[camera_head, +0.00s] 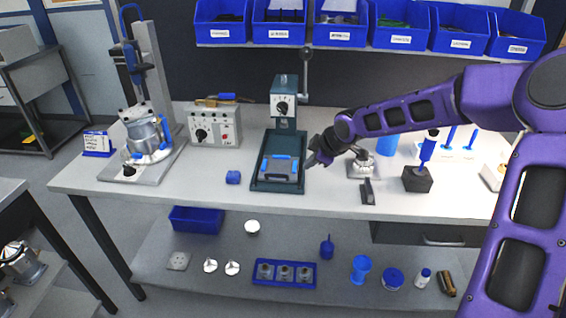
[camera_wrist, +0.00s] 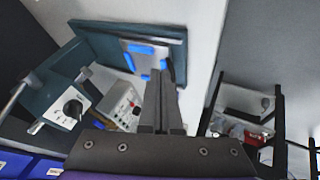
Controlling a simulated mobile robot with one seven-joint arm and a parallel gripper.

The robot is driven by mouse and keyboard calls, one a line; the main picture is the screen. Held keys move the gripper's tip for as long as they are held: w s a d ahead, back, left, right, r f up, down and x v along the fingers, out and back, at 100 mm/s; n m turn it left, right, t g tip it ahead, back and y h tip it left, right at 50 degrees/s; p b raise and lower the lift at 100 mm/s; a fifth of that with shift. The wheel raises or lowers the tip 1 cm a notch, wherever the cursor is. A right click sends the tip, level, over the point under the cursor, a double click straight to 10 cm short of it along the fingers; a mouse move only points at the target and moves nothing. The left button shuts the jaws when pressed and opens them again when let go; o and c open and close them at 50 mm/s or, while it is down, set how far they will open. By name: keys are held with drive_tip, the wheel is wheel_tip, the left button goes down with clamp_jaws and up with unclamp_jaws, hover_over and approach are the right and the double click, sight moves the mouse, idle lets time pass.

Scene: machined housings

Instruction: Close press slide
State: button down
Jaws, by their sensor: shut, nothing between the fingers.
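The press (camera_head: 284,105) stands at the back middle of the bench, a dark teal machine with a dial and a tall lever on its right. Its slide (camera_head: 279,169), a grey block with blue parts, sits on the teal base (camera_head: 277,187) in front of the column. My gripper (camera_head: 312,162) is shut and empty, at the right side of the base, close to the slide; whether it touches cannot be told. In the wrist view the shut fingers (camera_wrist: 160,95) overlap the lower edge of the slide (camera_wrist: 148,60), and the press head (camera_wrist: 65,103) shows at the left.
A grey control box (camera_head: 214,124) and a tall column fixture (camera_head: 150,140) stand to the left. A metal fixture (camera_head: 362,167) and a dark block (camera_head: 418,179) stand to the right. Blue bins hang above.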

sight(290, 174)
drive_tip(key=shift+n, duration=0.3)
drive_tip(key=x, duration=0.3)
drive_tip(key=b+x, duration=0.1)
drive_tip(key=x, duration=0.5)
drive_tip(key=shift+w+a, duration=0.4)
drive_tip(key=shift+a, duration=0.05)
drive_tip(key=shift+w+r, duration=0.1)
